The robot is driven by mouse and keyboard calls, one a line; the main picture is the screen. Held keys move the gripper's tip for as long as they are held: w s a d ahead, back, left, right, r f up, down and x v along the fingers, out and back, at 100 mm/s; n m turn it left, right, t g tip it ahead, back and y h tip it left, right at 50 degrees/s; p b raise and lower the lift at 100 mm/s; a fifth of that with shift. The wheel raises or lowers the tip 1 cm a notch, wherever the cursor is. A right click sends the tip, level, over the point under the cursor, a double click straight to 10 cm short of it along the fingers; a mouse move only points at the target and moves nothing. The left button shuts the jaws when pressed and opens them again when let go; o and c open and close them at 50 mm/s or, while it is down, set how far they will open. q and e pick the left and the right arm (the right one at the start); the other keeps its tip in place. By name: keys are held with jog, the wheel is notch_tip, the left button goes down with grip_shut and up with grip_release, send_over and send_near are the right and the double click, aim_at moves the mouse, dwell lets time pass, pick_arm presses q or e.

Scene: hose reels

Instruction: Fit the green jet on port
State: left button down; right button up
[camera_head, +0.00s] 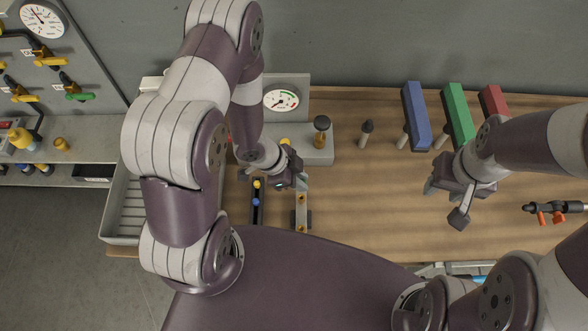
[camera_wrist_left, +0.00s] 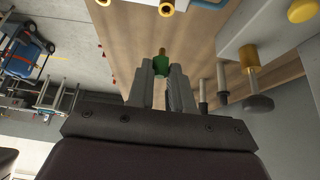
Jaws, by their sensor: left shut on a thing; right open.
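My left gripper (camera_head: 290,174) is shut on the green jet (camera_wrist_left: 161,66), a small green piece with a brass tip pointing away from the wrist. The jet is too small or hidden to make out in the head view. The grey gauge box (camera_head: 318,153) stands just behind the left gripper, with a dial and a black-topped post (camera_head: 321,124). A brass fitting (camera_wrist_left: 248,57) on a pale block shows right of the jet in the left wrist view, apart from it. I cannot tell which fitting is the port. My right gripper (camera_head: 452,196) is open and empty over the table's right side.
Dark rails hold small yellow and blue jets (camera_head: 256,202). A pale strip (camera_head: 301,212) has brass pieces. Blue (camera_head: 416,115), green (camera_head: 456,112) and red (camera_head: 492,100) blocks stand at the back right. The middle wood (camera_head: 370,190) is clear.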

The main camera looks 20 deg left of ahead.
pick_arm(q)
jog(key=b, duration=0.5)
send_over(305, 197)
jog(key=a, duration=0.2)
jog(key=f, duration=0.5)
jog(key=shift+s+f, duration=0.25)
jog(key=shift+f, duration=0.05)
jog(key=shift+s+d, duration=0.1)
jog(key=shift+d, duration=0.05)
jog(key=shift+p, duration=0.45)
jog(key=shift+f+b, duration=1.15)
jog(key=shift+f, duration=0.2)
jog(key=c, duration=0.9)
grip_release()
jog(key=shift+c, duration=0.2)
